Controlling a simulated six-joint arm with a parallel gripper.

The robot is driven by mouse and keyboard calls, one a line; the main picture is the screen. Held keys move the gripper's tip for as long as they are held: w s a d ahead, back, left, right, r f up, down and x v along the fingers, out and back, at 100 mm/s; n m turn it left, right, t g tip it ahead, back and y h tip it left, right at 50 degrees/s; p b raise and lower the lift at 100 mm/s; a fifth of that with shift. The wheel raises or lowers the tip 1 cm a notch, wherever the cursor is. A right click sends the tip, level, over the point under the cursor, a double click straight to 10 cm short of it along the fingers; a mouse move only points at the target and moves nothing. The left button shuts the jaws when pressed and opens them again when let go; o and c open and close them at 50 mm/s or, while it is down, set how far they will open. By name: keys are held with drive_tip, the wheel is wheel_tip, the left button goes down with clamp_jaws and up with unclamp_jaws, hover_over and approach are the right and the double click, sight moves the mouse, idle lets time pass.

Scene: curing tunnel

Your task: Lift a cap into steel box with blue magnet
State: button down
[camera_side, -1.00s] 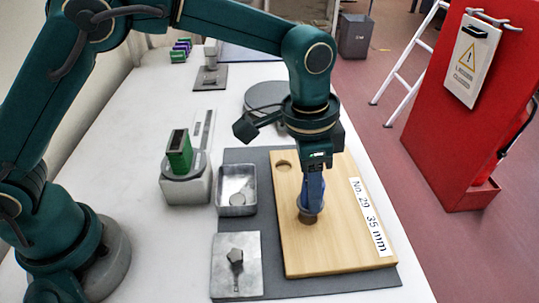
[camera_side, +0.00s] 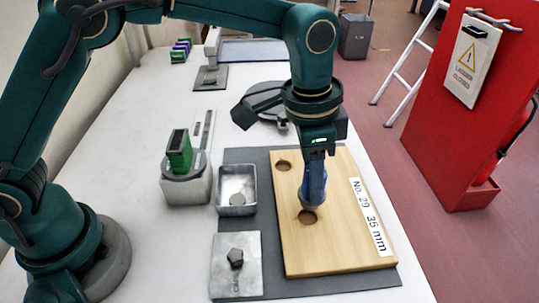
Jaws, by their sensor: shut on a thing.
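My gripper (camera_side: 316,150) is shut on a blue magnet (camera_side: 313,185), which points down over the wooden board (camera_side: 340,235). Its lower end is just above and beside the front round hole (camera_side: 308,217). I cannot tell whether a cap hangs under that end. A second round hole (camera_side: 283,166) shows near the back left of the board. The open steel box (camera_side: 237,208) stands left of the board, with a small grey round piece (camera_side: 238,199) inside. A steel plate with a dark knob (camera_side: 236,258) lies in front of the box.
The board carries a label reading "No. 29 35 mm" (camera_side: 370,218) and lies on a dark grey mat (camera_side: 340,285). A grey block with a green piece (camera_side: 178,152) stands left of the box. A round grey plate (camera_side: 262,95) is behind.

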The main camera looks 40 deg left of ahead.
idle(0.3)
drive_tip(key=s+a+r+n, duration=0.2)
drive_tip(key=a+n, duration=0.3)
drive_tip(key=a, duration=1.1)
drive_tip(key=shift+d+f, duration=0.15)
drive_tip(key=shift+f, duration=1.5)
drive_tip(key=shift+d+f, duration=0.1)
drive_tip(key=shift+f, duration=1.55)
drive_tip(key=shift+f, duration=0.4)
wheel_tip(320, 180, up, 7)
drive_tip(key=shift+m, duration=0.4)
idle(0.6)
